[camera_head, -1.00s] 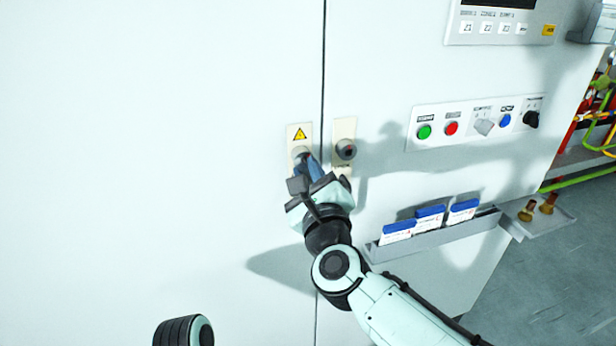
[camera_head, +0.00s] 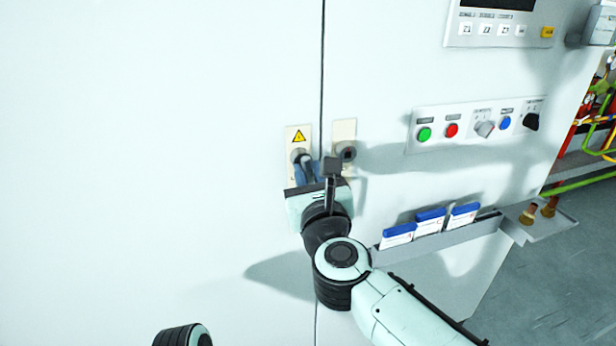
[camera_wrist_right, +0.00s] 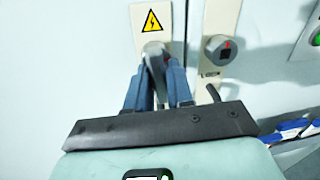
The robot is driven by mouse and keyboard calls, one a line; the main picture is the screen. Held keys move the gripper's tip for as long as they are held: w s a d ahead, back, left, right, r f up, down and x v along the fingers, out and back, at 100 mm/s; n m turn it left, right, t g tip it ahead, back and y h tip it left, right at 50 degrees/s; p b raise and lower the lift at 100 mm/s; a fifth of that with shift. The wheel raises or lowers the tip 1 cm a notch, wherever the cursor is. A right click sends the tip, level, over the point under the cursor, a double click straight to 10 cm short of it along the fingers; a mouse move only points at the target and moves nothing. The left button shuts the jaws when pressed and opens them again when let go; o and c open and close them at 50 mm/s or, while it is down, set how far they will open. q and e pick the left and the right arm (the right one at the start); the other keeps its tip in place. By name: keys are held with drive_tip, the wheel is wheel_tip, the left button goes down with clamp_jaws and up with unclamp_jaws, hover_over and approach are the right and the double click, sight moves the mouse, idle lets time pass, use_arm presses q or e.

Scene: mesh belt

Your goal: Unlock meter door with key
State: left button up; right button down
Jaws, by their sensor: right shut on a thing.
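My right gripper (camera_head: 308,168) is at the left plate (camera_head: 298,133), which carries a yellow warning triangle. Its blue fingers are shut on a grey metal piece (camera_wrist_right: 155,62) at this plate. Whether this piece is the key or a fixed handle I cannot tell, as the fingers hide part of it. The white cabinet door (camera_head: 170,150) is closed along a dark vertical seam. My left gripper is not in view.
Right of the locks is a button panel (camera_head: 463,128) with green, red and blue buttons. Below it a rack (camera_head: 445,236) holds blue-and-white cards. A small shelf (camera_head: 540,225) with brass-coloured pieces juts out at the right. The door surface to the left is clear.

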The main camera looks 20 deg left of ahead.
drive_tip(key=shift+w+d+f+m, duration=0.1)
drive_tip(key=shift+w+f+m, duration=0.15)
drive_tip(key=shift+f+m, duration=0.4)
drive_tip(key=shift+r, duration=0.2)
drive_tip(key=c, duration=0.9)
unclamp_jaws()
drive_tip(key=shift+w, duration=0.1)
drive_tip(key=shift+r, duration=0.15)
